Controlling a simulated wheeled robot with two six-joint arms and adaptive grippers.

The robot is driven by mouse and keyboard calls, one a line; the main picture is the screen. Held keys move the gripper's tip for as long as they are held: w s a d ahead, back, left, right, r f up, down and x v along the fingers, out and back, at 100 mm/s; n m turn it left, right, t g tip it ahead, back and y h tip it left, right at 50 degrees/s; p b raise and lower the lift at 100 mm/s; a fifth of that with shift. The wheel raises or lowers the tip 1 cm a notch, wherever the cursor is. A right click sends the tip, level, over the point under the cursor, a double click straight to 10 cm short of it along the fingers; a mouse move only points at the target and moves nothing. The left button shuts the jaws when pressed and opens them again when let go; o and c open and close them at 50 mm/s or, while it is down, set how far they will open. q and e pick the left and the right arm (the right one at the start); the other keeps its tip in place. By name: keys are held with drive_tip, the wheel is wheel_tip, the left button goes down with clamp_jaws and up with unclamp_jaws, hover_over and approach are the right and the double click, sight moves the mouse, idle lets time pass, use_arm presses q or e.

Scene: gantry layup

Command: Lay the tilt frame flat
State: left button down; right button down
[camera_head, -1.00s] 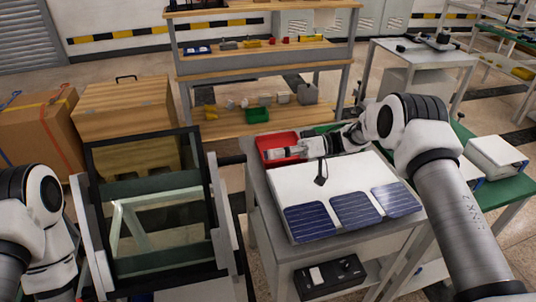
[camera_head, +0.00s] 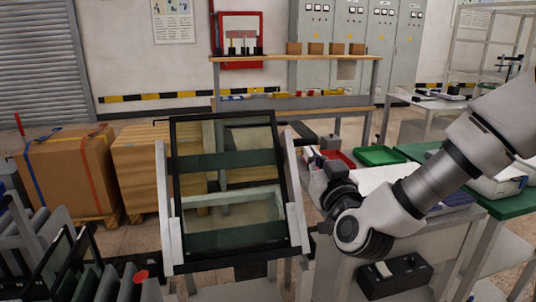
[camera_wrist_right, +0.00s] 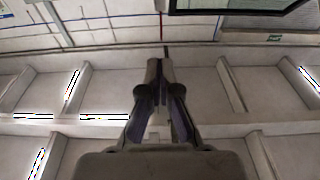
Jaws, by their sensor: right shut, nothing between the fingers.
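The tilt frame (camera_head: 180,190) stands raised and leaning back in the middle of the head view. It has a black rim, a see-through pane and pale side arms (camera_head: 297,215). My right gripper (camera_head: 300,132) is beside the frame's upper right corner, partly hidden by its own wrist. I cannot tell whether it touches the rim. In the right wrist view the right gripper (camera_wrist_right: 159,66) is shut and empty, pointing up the picture. A dark-rimmed corner, apparently the tilt frame (camera_wrist_right: 245,11), shows at the top right there. My left gripper is not in view.
Cardboard (camera_head: 70,175) and wooden (camera_head: 135,165) boxes stand behind left. Dark-framed racks (camera_head: 90,280) fill the lower left.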

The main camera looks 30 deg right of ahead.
drive_tip(key=shift+w+r+p, duration=0.85)
drive_tip(key=shift+w+p, duration=0.3)
drive_tip(key=shift+p, duration=2.45)
approach(289, 131)
drive_tip(key=w+r, duration=0.3)
drive_tip(key=r, duration=0.1)
drive_tip(key=shift+w+d+f, duration=0.45)
drive_tip(key=shift+w+f, duration=0.3)
drive_tip(key=shift+w+d+f, duration=0.45)
drive_tip(key=shift+w+f, duration=0.25)
drive_tip(key=shift+f, duration=0.05)
drive_tip(key=shift+w, duration=0.15)
